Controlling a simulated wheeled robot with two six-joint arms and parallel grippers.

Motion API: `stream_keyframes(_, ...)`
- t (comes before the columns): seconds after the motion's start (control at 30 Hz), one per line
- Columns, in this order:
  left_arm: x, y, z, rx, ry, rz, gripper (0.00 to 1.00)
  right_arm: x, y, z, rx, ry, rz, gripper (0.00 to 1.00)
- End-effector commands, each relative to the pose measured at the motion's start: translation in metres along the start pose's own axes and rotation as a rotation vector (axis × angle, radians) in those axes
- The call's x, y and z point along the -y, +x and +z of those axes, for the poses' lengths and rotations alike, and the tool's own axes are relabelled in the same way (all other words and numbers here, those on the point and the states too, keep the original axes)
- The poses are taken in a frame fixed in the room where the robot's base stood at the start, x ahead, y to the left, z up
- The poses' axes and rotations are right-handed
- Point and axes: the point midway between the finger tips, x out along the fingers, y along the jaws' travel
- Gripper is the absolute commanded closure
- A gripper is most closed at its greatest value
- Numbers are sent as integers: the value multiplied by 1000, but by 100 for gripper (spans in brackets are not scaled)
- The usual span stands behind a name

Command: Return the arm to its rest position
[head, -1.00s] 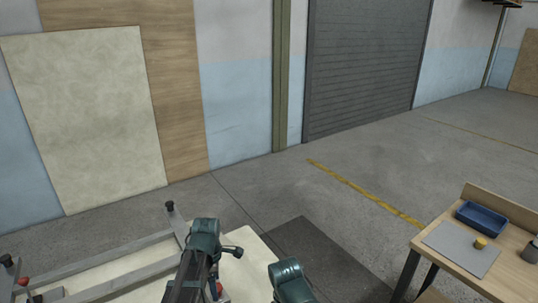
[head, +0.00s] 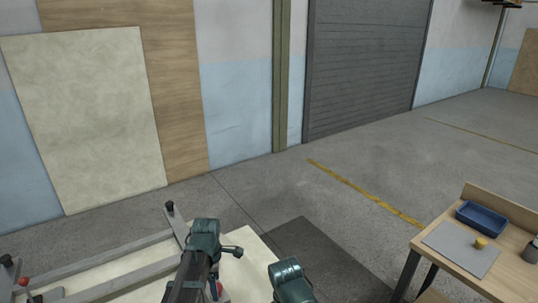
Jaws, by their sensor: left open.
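My left arm, with a teal joint and a dark link, is folded at the bottom centre of the head view. Only a small part of my left gripper (head: 214,289) shows low beside that link. It is open and I see nothing held in it; its fingertips are mostly hidden. A second teal joint of mine stands to its right at the bottom edge. My right gripper is not in view.
A pale panel (head: 265,268) lies behind the arm. A wooden table (head: 449,285) with a blue tray (head: 484,217) stands at right. The floor beyond is clear.

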Motion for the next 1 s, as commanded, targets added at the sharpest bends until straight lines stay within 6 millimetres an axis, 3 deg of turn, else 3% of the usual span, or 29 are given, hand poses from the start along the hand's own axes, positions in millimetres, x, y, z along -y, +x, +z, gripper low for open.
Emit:
stream_keyframes(0.4, 0, 0, 0, 0, 298, 0, 18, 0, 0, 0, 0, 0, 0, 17)
stream_keyframes(1.0, 5, -1, 0, -2, 343, -3, 18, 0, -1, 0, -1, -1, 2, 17)
